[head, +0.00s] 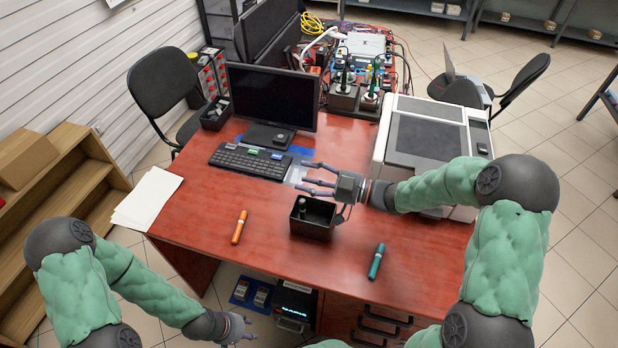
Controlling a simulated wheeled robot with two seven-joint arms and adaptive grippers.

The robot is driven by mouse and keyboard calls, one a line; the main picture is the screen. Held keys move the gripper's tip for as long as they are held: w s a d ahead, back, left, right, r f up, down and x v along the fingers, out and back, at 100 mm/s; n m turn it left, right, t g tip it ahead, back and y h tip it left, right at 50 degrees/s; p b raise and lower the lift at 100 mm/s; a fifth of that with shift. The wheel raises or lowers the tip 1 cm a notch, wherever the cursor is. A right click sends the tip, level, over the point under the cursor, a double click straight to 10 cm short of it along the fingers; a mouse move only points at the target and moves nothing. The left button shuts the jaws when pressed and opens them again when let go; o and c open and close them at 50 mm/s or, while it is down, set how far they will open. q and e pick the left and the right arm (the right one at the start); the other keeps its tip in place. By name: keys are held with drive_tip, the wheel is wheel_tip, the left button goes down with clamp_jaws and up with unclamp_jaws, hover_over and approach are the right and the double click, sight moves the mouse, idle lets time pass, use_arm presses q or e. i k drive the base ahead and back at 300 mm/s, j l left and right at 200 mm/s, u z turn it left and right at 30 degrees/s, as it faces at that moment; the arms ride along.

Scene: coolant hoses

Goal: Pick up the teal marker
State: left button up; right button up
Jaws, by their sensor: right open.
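The teal marker (376,261) lies on the red-brown desk (200,215), near its front edge and right of the black box. My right gripper (308,178) is open and empty. It reaches left above the desk, behind the black box and well away from the teal marker. My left gripper (246,330) is low at the bottom, in front of the desk and below its top. Its fingers are small in the picture, and I cannot tell whether they are open.
A black open box (313,220) with a dark object inside stands mid-desk. An orange marker (240,227) lies left of it. A keyboard (248,160), a monitor (272,98), white papers (147,198) and a large printer-like machine (428,135) take up the back and sides.

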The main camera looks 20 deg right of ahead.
sight(380, 248)
drive_tip(key=k, duration=1)
